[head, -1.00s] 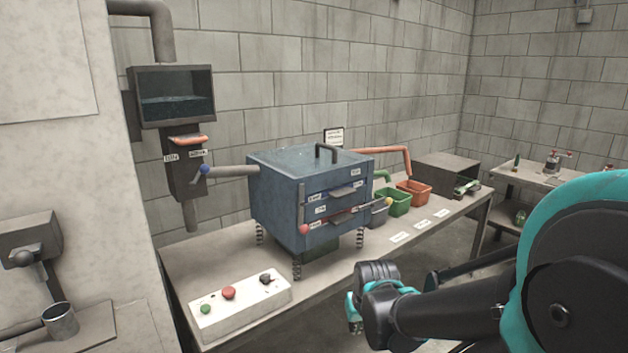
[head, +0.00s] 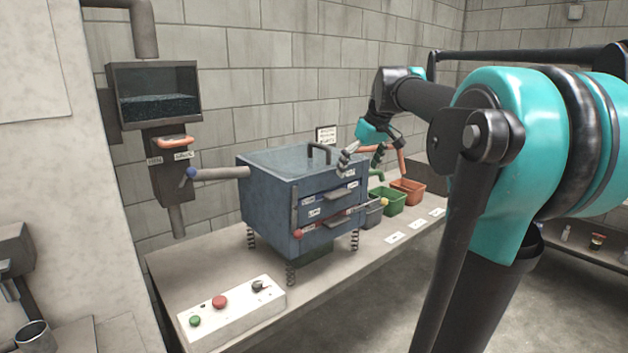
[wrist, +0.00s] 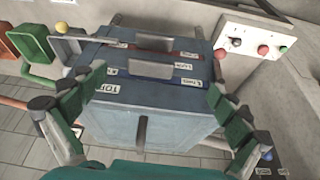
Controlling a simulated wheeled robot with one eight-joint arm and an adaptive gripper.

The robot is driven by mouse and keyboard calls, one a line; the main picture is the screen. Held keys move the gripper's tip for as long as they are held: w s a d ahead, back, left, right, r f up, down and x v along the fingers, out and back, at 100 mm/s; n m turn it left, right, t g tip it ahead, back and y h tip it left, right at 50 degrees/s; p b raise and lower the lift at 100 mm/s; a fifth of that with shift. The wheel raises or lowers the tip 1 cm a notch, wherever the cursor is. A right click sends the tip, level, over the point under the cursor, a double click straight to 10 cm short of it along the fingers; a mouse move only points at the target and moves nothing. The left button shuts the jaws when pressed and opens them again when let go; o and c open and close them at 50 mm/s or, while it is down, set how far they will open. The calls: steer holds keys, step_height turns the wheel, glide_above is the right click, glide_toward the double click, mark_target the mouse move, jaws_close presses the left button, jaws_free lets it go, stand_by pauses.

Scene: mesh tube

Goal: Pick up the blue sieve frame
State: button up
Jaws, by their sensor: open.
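A blue box-shaped sieve machine (head: 270,200) stands on springs on the bench, with a dark handle (head: 318,150) on its lid. Its front has labelled slots with grey pull tabs. A blue strip, likely the blue sieve frame (wrist: 155,79), shows in the upper slot in the wrist view, mostly hidden inside. A red strip (wrist: 186,54) shows in the slot below. My gripper (head: 362,156) is open and empty, above the machine's front right top edge. In the wrist view its fingers (wrist: 156,80) spread to either side of the machine, apart from the slots.
A button panel (head: 231,310) lies at the front left. A feeder pipe (head: 220,173) meets the machine's left.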

glide_toward(341, 194)
steer(key=shift+n, duration=0.4)
steer(key=shift+x, duration=4.15)
steer(key=shift+s, duration=0.1)
steer(key=c, duration=1.6)
steer(key=shift+o, duration=0.2)
